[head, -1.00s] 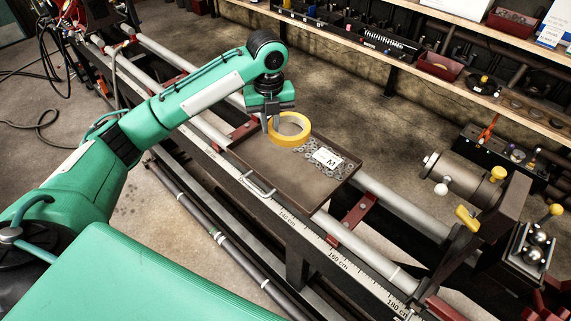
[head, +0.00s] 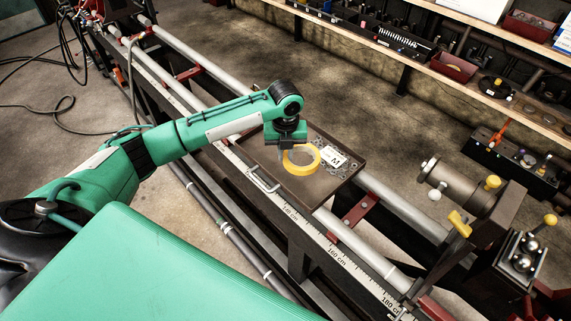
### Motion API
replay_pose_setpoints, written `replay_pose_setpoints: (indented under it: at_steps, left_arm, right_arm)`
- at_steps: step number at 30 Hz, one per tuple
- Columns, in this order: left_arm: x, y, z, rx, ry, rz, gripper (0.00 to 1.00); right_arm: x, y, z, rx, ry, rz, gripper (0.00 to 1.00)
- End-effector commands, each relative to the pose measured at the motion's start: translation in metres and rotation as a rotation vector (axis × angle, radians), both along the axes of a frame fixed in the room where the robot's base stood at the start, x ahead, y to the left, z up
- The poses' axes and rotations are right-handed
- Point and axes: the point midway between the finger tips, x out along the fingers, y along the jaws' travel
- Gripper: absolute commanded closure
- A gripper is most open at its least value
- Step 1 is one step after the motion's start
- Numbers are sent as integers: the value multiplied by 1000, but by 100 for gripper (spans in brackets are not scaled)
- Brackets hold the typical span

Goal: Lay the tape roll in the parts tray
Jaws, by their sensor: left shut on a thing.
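The yellow tape roll (head: 303,171) is in the head view, over the dark parts tray (head: 307,197). My left gripper (head: 285,155) points down and is shut on the left side of the roll's ring. The roll lies about flat; I cannot tell whether it touches the tray floor. The gripper hides part of the roll's far left side. My right gripper is not in view.
Several small metal parts and a white card marked M (head: 334,158) lie at the tray's right back. The tailstock (head: 460,187) with yellow knobs stands on the right. A shelf bench (head: 440,60) runs along the back. The tray's near part is bare.

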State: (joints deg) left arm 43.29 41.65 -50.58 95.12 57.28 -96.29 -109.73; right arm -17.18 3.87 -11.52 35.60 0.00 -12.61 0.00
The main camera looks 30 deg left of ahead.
Motion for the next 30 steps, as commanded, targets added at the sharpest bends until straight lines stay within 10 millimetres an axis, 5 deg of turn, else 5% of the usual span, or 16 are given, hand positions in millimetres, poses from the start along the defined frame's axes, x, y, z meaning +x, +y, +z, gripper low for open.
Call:
replay_pose_setpoints:
  at_steps: [17,28,30]
  left_arm:
    - [-1,0,-66,0,1,1,100]
    - [0,0,-72,1,-1,0,100]
    - [0,0,-71,1,-1,-1,75]
  right_arm:
    - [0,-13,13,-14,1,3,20]
    - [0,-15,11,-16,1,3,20]
    - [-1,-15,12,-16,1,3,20]
